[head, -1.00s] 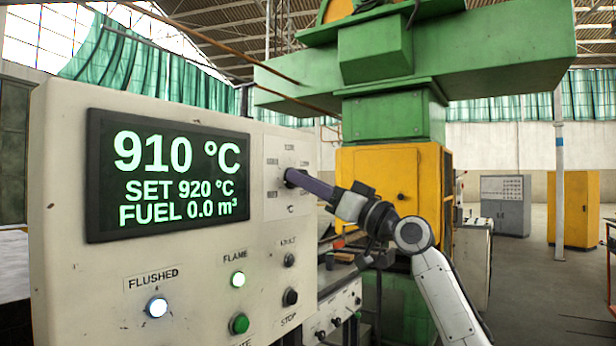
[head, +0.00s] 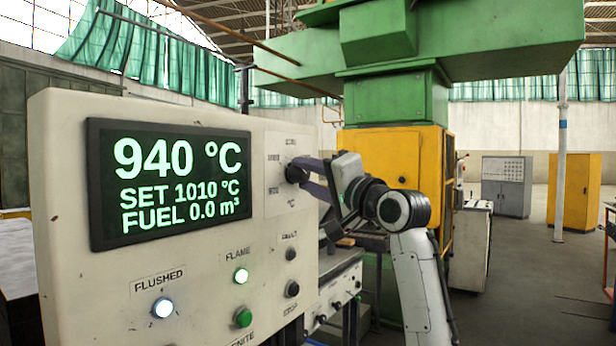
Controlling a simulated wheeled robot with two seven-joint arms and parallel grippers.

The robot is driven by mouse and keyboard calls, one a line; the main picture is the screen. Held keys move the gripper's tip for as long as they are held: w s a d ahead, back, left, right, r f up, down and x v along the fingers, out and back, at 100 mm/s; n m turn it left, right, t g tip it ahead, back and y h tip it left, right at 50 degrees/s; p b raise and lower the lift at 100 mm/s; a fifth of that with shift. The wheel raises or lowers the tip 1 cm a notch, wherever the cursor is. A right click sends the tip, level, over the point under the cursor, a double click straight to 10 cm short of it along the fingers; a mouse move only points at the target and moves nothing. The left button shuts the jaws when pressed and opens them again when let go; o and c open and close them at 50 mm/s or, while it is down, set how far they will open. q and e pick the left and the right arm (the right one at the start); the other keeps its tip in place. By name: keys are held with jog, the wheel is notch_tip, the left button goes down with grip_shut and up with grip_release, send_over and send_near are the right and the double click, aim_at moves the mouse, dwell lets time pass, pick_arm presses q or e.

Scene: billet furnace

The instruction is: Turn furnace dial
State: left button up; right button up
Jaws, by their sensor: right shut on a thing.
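The furnace dial (head: 293,174) is a dark knob on a light plate at the upper right of the cream control panel (head: 75,275). My right gripper (head: 303,176) is shut on the dial, its two purple-grey fingers reaching in from the right and partly hiding it. The display (head: 170,182) reads 940 °C, SET 1010 °C and FUEL 0.0 m³ in green. My left gripper is not in view.
Below the display are a lit white FLUSHED lamp (head: 162,307), a lit FLAME lamp (head: 240,275), a green button (head: 242,317) and dark buttons (head: 292,288). A green and yellow machine (head: 395,165) stands behind. Open floor lies at right.

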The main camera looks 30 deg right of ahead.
jog(key=m, duration=0.2)
jog(key=m+g, duration=0.1)
jog(key=m, duration=0.1)
jog(key=m+g, duration=0.1)
jog(key=m, duration=0.1)
jog(key=shift+a+r+h, duration=0.1)
jog(key=shift+r+h, duration=0.2)
jog(key=m+g, duration=0.2)
jog(key=m, duration=0.1)
jog(key=shift+m, duration=0.4)
jog(key=shift+m+y, duration=0.3)
jog(key=shift+y, duration=0.1)
jog(key=o, duration=1.1)
jog(key=shift+c, duration=0.2)
jog(key=shift+s+r, duration=0.1)
jog(key=shift+s, duration=0.4)
jog(key=s+r+b, duration=0.2)
jog(key=s, duration=0.7)
jog(key=shift+d+b, duration=0.35)
